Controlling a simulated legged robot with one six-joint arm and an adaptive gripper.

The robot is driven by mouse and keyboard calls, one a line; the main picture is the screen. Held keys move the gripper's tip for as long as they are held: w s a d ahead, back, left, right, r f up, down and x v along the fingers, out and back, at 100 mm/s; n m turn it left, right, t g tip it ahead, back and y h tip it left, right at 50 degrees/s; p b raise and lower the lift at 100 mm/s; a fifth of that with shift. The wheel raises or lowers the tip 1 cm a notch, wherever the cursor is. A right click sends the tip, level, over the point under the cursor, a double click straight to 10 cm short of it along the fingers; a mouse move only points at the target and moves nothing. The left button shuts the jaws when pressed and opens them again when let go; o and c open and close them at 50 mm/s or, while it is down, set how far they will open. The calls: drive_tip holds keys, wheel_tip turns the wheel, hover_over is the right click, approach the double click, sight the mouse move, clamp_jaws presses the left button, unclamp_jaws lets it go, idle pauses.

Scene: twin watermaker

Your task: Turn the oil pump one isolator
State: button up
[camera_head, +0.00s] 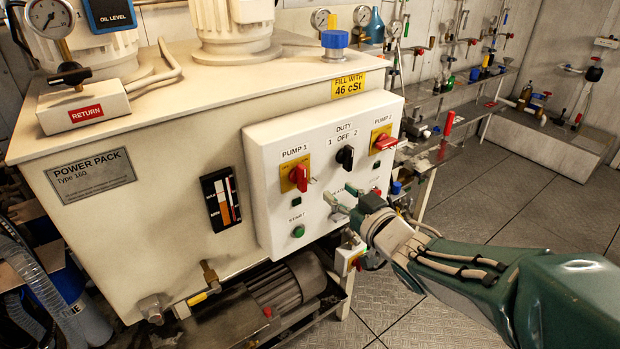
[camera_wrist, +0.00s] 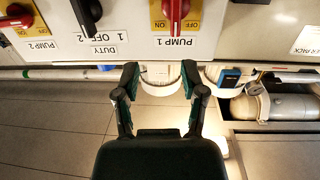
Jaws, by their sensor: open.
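The oil pump one isolator is a red rotary handle (camera_head: 299,176) on a yellow plate, labelled PUMP 1, at the left of the white control panel (camera_head: 262,140). Its handle looks roughly upright. In the wrist view, which is upside down, the same red handle (camera_wrist: 177,12) is at the top edge, partly cut off. My gripper (camera_head: 342,198) is in front of the panel, right of and lower than the isolator. Its two fingers (camera_wrist: 160,80) are spread and empty, apart from the handle.
A black DUTY selector (camera_head: 345,157) and a red PUMP 2 isolator (camera_head: 384,142) sit right of PUMP 1. A green START button (camera_head: 298,231) is below it. The cream power pack tank (camera_head: 150,215) fills the left. A motor (camera_head: 285,287) lies below. Tiled floor (camera_head: 510,205) is open at right.

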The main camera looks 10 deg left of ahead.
sight(305, 166)
drive_tip(key=shift+n+g+y, duration=0.3)
drive_tip(key=shift+n+y, duration=0.1)
drive_tip(key=shift+y, duration=0.2)
drive_tip(key=x, duration=0.6)
drive_tip(key=s+x, duration=0.1)
drive_tip(key=x, duration=0.2)
drive_tip(key=shift+w+a, duration=0.2)
drive_tip(key=shift+a, duration=0.4)
drive_tip(key=shift+w+a, duration=0.2)
drive_tip(key=shift+w, duration=0.2)
drive_tip(key=shift+a, duration=0.6)
clamp_jaws()
drive_tip(key=shift+w, duration=0.1)
